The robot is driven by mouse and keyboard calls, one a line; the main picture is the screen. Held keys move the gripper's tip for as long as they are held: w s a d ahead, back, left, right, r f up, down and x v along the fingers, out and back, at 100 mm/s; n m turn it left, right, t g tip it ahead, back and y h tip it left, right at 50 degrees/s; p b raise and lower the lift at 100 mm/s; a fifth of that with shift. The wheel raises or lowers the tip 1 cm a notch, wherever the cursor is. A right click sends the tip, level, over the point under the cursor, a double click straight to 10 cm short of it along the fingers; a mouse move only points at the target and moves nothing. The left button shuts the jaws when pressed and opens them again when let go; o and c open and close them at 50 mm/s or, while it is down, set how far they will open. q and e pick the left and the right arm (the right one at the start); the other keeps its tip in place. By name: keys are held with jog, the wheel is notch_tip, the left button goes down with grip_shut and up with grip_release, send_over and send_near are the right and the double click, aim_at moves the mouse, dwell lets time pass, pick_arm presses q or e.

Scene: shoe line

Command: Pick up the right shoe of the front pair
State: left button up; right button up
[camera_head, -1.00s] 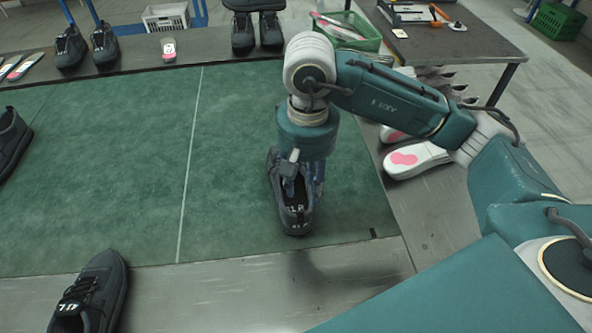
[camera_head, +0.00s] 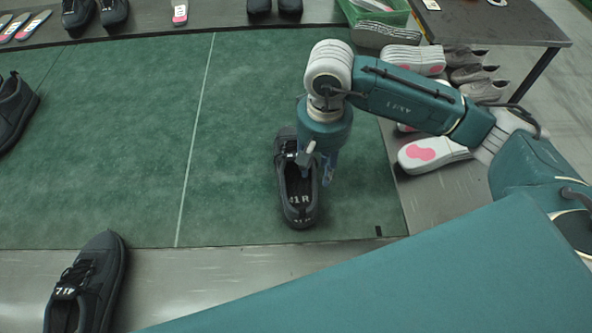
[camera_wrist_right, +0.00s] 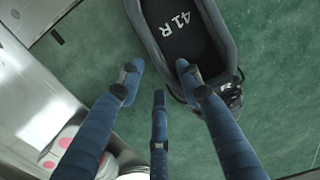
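A black shoe (camera_head: 297,203) lies on the green mat in the head view, its opening facing up. In the right wrist view the black shoe (camera_wrist_right: 192,35) is at the top right, with "41 R" on its insole. My right gripper (camera_head: 318,168) is low over the right side of this shoe. In the wrist view its fingers (camera_wrist_right: 158,80) are spread, with nothing held between them. One finger overlaps the shoe's rim; the other two appear over the mat. Whether any finger touches the shoe cannot be told. My left gripper is out of view.
Another black shoe (camera_head: 88,285) lies at the front left, on the metal edge. A dark shoe (camera_head: 12,112) is at the left edge of the green mat (camera_head: 120,140). White soles with pink patches (camera_head: 432,153) lie to the right, beneath my right arm.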

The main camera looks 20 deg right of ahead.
jog(key=f, duration=0.3)
jog(key=shift+s+a+f+p, duration=0.1)
jog(key=shift+a+p, duration=0.15)
jog(key=shift+p, duration=0.1)
jog(key=shift+f, duration=0.2)
jog(key=shift+d, duration=0.1)
jog(key=c, duration=0.8)
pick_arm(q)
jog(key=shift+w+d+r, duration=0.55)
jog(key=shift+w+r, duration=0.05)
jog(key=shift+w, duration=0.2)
pick_arm(e)
grip_shut()
jog(key=shift+r, duration=0.1)
